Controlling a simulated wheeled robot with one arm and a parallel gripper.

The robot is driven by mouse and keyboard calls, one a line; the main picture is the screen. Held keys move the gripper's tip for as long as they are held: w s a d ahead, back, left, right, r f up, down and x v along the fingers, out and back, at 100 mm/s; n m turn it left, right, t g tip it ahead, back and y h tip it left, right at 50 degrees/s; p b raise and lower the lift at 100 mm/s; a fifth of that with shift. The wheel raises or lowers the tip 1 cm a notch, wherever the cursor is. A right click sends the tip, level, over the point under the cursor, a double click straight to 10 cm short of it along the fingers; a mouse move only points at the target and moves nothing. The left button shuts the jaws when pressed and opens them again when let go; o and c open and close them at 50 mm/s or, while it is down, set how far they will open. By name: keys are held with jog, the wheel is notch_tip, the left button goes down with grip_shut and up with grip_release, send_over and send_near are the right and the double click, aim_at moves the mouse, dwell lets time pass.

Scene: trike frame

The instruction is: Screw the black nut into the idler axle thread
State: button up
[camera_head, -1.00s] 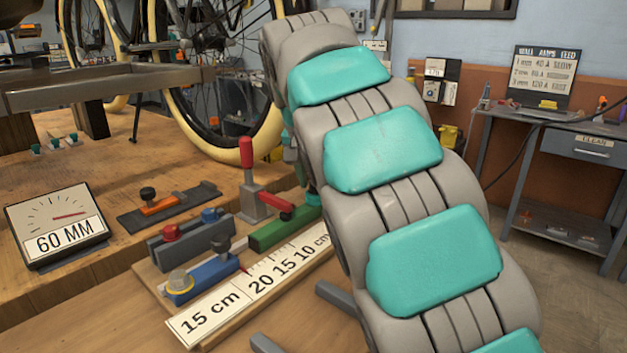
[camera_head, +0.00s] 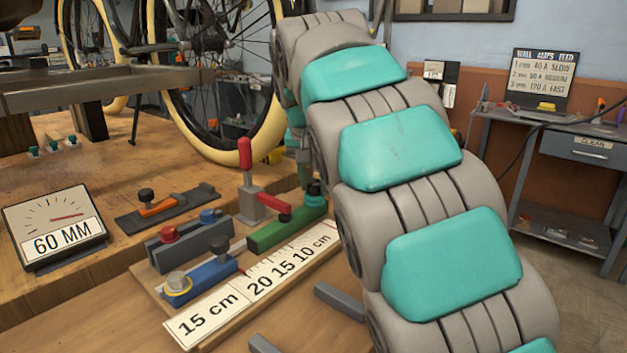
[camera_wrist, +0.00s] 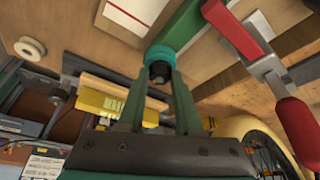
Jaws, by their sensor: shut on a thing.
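In the wrist view the two green fingers of my gripper (camera_wrist: 160,80) are shut on the small black nut (camera_wrist: 157,71). The nut is right against a teal round collar (camera_wrist: 160,54) at the end of a green block (camera_wrist: 182,30). In the head view the teal collar (camera_head: 315,192) shows at the right end of the green block (camera_head: 283,235), beside my arm, which hides much of the gripper. I cannot make out the idler axle thread itself, nor whether the nut is engaged on it.
A red-handled toggle clamp (camera_head: 246,170) stands close beside the green block; its handle (camera_wrist: 300,135) is at the right in the wrist view. A blue fixture (camera_head: 202,280), a scale strip (camera_head: 255,285) and a 60 MM gauge (camera_head: 55,230) are on the bench.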

jog(key=shift+r+m+h+p, duration=0.15)
jog(key=shift+m+h+p, duration=0.15)
jog(key=shift+m+p, duration=0.25)
jog(key=o, duration=1.1)
jog(key=shift+c, duration=0.2)
jog(key=v, duration=0.7)
